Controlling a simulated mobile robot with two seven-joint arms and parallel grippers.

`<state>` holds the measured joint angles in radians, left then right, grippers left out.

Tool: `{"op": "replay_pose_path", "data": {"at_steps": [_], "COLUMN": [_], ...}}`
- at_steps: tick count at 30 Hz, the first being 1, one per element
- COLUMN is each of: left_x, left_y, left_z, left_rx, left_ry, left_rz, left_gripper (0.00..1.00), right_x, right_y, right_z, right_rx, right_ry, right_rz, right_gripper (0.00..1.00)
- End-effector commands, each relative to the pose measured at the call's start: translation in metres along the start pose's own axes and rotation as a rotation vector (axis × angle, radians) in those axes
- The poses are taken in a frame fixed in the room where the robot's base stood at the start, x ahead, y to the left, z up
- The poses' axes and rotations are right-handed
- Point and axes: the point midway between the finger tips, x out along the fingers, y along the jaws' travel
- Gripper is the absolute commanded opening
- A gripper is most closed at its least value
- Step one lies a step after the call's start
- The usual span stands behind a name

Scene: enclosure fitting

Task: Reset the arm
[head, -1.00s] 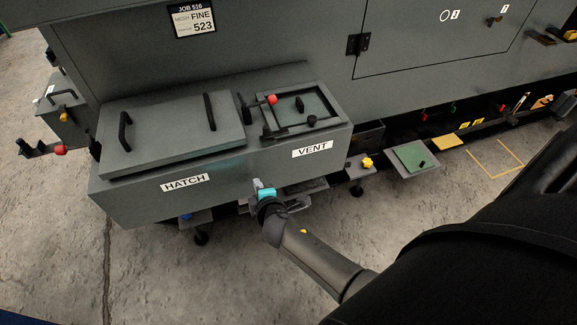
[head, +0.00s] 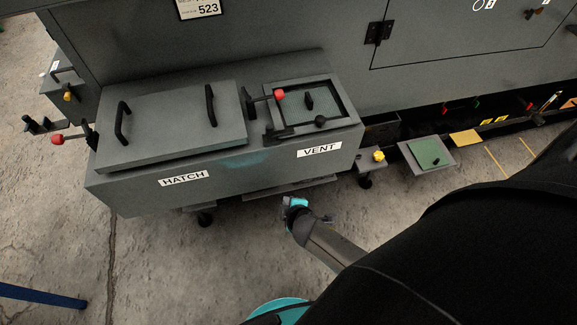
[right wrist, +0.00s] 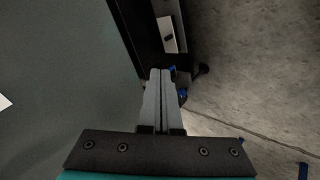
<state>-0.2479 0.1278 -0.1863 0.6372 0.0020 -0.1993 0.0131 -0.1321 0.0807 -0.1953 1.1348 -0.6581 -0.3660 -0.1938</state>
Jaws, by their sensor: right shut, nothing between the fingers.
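My right gripper (head: 292,203) is in the head view, just in front of the grey enclosure box and apart from it, over the concrete floor. In the right wrist view its two fingers (right wrist: 164,75) lie together, shut and empty. The grey box carries a closed HATCH lid (head: 170,128) with two black handles and a VENT opening (head: 312,100) with a green panel and black knob. A red-tipped lever (head: 278,94) stands beside the vent. My left gripper is not in view.
A yellow knob (head: 379,156) on a small bracket and a green plate (head: 430,153) on a grey shelf stick out right of the box. A red-tipped latch (head: 58,138) juts out at its left. A blue bar (head: 40,295) lies at lower left. Open floor (head: 190,270) lies in front.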

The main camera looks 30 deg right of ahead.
Motion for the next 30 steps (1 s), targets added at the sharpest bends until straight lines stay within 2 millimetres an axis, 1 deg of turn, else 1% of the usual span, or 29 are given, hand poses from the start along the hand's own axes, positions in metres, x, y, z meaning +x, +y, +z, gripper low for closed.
{"op": "replay_pose_path", "data": {"at_steps": [6, 11, 14, 17, 18, 20, 21, 23, 24, 27, 30], "left_x": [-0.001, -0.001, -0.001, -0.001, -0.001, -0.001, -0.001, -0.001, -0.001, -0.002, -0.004], "left_y": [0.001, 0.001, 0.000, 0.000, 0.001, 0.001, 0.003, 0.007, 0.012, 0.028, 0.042], "left_z": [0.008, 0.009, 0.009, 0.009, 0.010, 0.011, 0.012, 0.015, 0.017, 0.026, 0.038], "left_rx": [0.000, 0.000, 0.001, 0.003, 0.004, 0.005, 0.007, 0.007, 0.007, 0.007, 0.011], "left_ry": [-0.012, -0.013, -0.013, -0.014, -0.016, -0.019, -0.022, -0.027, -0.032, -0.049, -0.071], "left_rz": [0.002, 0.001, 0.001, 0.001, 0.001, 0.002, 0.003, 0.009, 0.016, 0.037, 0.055], "left_gripper": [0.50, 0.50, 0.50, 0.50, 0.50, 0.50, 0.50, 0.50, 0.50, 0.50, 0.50], "right_x": [0.000, 0.000, 0.000, -0.003, -0.006, -0.014, -0.021, -0.034, -0.044, -0.069, -0.090], "right_y": [0.000, 0.000, -0.011, -0.047, -0.067, -0.102, -0.126, -0.160, -0.181, -0.225, -0.255], "right_z": [0.000, 0.000, 0.007, 0.028, 0.041, 0.063, 0.078, 0.101, 0.116, 0.147, 0.170], "right_rx": [-0.001, 0.000, 0.022, 0.092, 0.136, 0.215, 0.275, 0.363, 0.422, 0.552, 0.650], "right_ry": [0.000, 0.000, -0.010, -0.044, -0.065, -0.107, -0.141, -0.195, -0.234, -0.326, -0.400], "right_rz": [0.001, 0.000, -0.025, -0.100, -0.142, -0.212, -0.258, -0.319, -0.355, -0.423, -0.460], "right_gripper": [0.00, 0.00, 0.00, 0.00, 0.00, 0.00, 0.00, 0.00, 0.00, 0.00, 0.00]}}
